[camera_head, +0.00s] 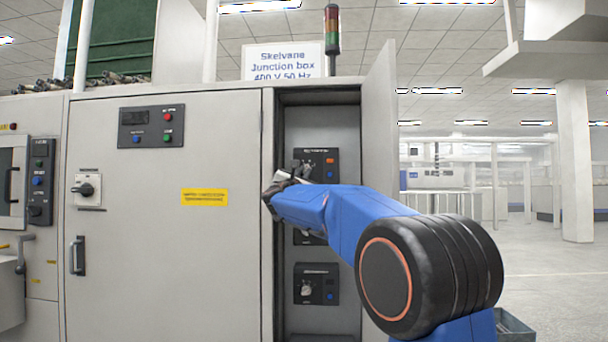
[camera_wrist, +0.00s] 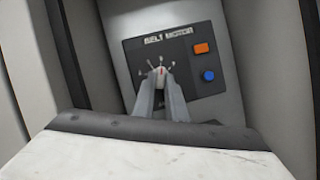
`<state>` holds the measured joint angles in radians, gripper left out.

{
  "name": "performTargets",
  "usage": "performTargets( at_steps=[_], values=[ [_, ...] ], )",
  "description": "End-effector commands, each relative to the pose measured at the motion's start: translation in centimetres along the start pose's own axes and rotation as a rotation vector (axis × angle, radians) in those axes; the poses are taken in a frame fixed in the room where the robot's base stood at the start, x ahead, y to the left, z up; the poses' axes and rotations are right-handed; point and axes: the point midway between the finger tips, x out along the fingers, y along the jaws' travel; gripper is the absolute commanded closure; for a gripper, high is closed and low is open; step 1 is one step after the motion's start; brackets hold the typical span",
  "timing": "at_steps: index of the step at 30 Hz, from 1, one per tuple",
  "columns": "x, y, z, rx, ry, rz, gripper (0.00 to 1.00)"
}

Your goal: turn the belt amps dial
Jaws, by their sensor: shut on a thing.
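The belt motor panel (camera_wrist: 190,55) is a dark plate in the wrist view, lettered "BELT MOTOR". Its dial (camera_wrist: 161,72) is a small light knob with a red mark, ringed by pale scale marks. My gripper (camera_wrist: 160,80) is shut on the dial, one finger on each side, and the fingers hide much of it. In the head view the same panel (camera_head: 330,160) is the top one inside the open cabinet. My gripper (camera_head: 298,174) reaches its left part and hides the dial there.
An orange button (camera_wrist: 202,48) and a blue button (camera_wrist: 208,76) sit right of the dial. The open cabinet door (camera_head: 381,120) stands at the right of the opening. Another panel with a knob (camera_head: 317,284) is lower down. The middle panel is mostly hidden by my arm.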

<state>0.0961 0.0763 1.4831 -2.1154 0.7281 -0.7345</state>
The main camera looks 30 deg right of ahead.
Motion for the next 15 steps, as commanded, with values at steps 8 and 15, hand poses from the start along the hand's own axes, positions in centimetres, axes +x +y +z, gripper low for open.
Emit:
performTargets(
  at_steps=[8,15],
  values=[
    [0.03,0.32,-0.05,0.157,0.000,-0.064,1.00],
    [0.03,0.54,0.05,0.339,0.000,-0.140,1.00]
  ],
)
